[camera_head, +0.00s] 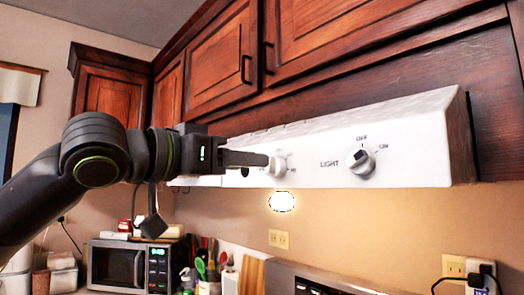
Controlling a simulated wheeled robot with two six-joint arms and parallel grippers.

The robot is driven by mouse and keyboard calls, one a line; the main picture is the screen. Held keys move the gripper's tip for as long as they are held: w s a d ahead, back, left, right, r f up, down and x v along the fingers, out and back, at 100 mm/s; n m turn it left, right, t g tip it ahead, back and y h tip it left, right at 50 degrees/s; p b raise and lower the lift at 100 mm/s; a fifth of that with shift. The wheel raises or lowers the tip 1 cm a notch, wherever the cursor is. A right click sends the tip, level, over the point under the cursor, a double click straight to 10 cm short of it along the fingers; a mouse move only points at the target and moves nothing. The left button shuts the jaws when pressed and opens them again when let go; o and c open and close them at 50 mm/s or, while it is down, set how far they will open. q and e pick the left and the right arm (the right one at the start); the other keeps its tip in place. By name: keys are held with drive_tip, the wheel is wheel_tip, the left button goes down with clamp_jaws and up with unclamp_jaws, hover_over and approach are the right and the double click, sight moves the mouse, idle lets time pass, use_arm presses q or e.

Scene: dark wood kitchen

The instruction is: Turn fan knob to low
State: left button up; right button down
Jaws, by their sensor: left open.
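The white range hood (412,117) hangs under the dark wood cabinets. Its front panel carries a light knob (361,160) at the right, with the words LIGHT, OFF and ON around it. Left of that is a second white knob (281,164), with small lettering beside it that is too small to read fully. My left gripper (258,159) reaches in from the left along the panel. Its fingertips are at or just beside the second knob's left side; I cannot tell whether they touch it. The gripper is open. My right gripper is not in view.
Wood cabinets (222,62) run above the hood. Below at the left stand a microwave (118,266) and several utensils (205,262) on the counter. A wall outlet (279,239) and another outlet with plugs (455,267) are on the wall. The space in front of the light knob is clear.

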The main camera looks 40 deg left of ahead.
sight(273, 167)
use_arm(q)
drive_tip(key=shift+w+d+p, duration=0.15)
drive_tip(key=shift+w+p, duration=0.5)
drive_tip(key=shift+w, duration=0.55)
drive_tip(key=shift+w+d+p, duration=0.1)
drive_tip(key=shift+w+p, duration=0.55)
drive_tip(key=shift+w, duration=0.55)
drive_tip(key=c, duration=1)
drive_tip(key=shift+o, duration=0.2)
drive_tip(key=m, duration=0.9)
drive_tip(key=shift+d+f+m, duration=0.1)
drive_tip(key=shift+d+m, duration=0.1)
drive_tip(key=shift+m, duration=0.2)
